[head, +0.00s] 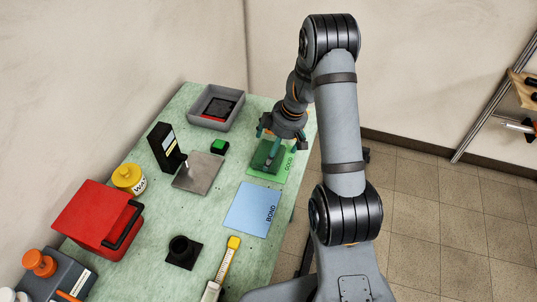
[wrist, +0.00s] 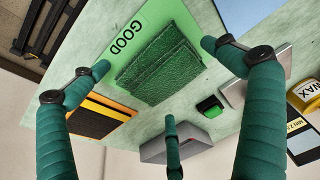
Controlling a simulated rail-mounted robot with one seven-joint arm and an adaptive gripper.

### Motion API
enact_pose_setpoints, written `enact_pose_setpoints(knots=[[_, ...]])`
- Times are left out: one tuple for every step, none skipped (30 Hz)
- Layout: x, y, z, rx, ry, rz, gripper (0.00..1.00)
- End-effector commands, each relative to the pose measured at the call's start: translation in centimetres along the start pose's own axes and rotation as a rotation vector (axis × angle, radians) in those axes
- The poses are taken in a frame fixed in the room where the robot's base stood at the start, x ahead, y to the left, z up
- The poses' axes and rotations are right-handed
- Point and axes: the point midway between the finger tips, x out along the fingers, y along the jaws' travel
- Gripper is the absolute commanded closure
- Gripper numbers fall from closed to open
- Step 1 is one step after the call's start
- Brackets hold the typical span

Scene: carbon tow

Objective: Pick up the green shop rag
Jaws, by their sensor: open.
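The green shop rag (head: 267,155) is a dark green folded cloth lying on the lighter green mat marked GOOD (head: 283,173). In the wrist view the rag (wrist: 162,66) looks like a textured, layered square, and the GOOD mat (wrist: 128,40) shows beside it. My gripper (head: 271,148) is over the rag, pointing down, and partly covers it in the head view. In the wrist view its three teal fingers (wrist: 158,76) are spread open around the rag's outline, with nothing between them. How high the fingertips are above the rag is hard to tell.
A blue BOND mat (head: 252,209) lies in front of the GOOD mat. A metal plate (head: 198,171), a green button box (head: 219,146) and a grey tray (head: 217,106) stand to the left. A red case (head: 98,215) and yellow wax tin (head: 129,178) are farther left. The table's right edge is close.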

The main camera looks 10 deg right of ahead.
Motion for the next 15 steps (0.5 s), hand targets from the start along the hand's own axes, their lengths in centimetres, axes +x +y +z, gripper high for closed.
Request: enact_pose_setpoints(knots=[[0.72, -0.09, -0.08, -0.002, 0.0, -0.003, 0.0], [1.02, -0.08, -0.09, -0.001, 0.0, -0.003, 0.0], [1.31, -0.04, -0.09, -0.003, 0.0, -0.001, 0.0], [1.47, -0.03, -0.09, -0.002, 0.0, 0.0, 0.0], [1.59, -0.02, -0.09, -0.002, 0.0, 0.0, 0.0], [1.66, -0.01, -0.08, -0.002, 0.001, 0.0, 0.0], [1.68, 0.0, -0.09, -0.002, 0.001, 0.0, 0.0], [1.67, 0.01, -0.1, -0.002, 0.001, 0.001, 0.0], [1.66, 0.02, -0.1, -0.002, 0.001, 0.001, 0.0], [1.65, 0.02, -0.1, -0.002, 0.001, 0.001, 0.0], [1.65, 0.02, -0.1, -0.002, 0.001, 0.001, 0.0], [1.64, 0.03, -0.09, -0.002, 0.001, 0.001, 0.01], [1.64, 0.03, -0.09, -0.002, 0.001, 0.001, 0.03], [1.64, 0.03, -0.09, -0.002, 0.001, 0.001, 0.05], [1.63, 0.03, -0.09, -0.001, 0.001, 0.001, 0.07]])
